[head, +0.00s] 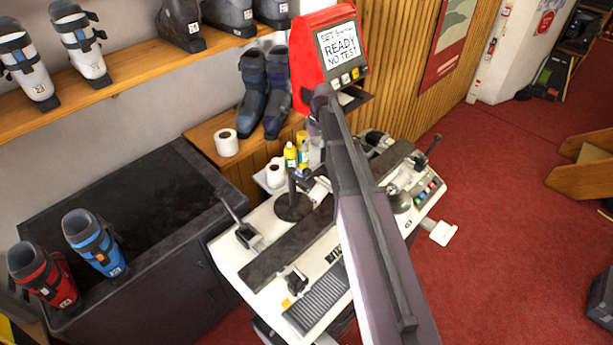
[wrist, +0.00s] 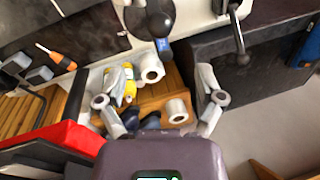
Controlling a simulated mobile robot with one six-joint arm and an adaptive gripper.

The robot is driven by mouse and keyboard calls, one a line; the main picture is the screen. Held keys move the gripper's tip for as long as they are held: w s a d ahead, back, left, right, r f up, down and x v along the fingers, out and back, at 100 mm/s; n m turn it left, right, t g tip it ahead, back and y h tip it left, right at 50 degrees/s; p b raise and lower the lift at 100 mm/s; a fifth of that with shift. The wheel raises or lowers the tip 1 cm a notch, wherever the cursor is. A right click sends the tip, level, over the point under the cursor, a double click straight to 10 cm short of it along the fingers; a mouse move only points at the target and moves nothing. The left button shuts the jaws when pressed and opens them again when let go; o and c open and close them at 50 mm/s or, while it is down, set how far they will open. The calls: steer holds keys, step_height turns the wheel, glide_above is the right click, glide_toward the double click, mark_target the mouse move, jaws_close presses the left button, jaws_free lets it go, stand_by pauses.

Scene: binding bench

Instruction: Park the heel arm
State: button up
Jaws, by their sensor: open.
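A white bench (head: 232,252) carries a dark slanted rail. A black lever (head: 235,215) stands tilted at its left end and also shows in the wrist view (wrist: 238,35). A second black-handled lever (head: 428,153) stands at the right end. I cannot tell which is the heel arm. A dark post on a round base (head: 293,205) stands between them, with its round part at the top of the wrist view (wrist: 158,20). My gripper (wrist: 161,100) is open, with no object held; its fingers are wide apart above the shelf with paper rolls. My arm hides part of the bench in the head view.
Paper rolls (head: 227,143), a yellow bottle (head: 290,155) and dark boots (head: 264,90) stand behind the bench. Red floor is open at right.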

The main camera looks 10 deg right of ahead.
mark_target(308, 169)
steer(key=shift+s+a+f+b, duration=0.15)
steer(key=shift+a+f+b, duration=0.2)
steer(key=shift+f+b, duration=1.5)
steer(key=shift+s+a+f+b, duration=0.1)
steer(key=shift+a+f+b, duration=0.25)
steer(key=shift+f+b, duration=1.5)
steer(key=shift+s+a+f+b, duration=0.15)
steer(key=shift+a+f+b, duration=0.2)
steer(key=shift+f+b, duration=1.5)
steer(key=shift+f, duration=0.15)
steer(key=shift+c, duration=0.2)
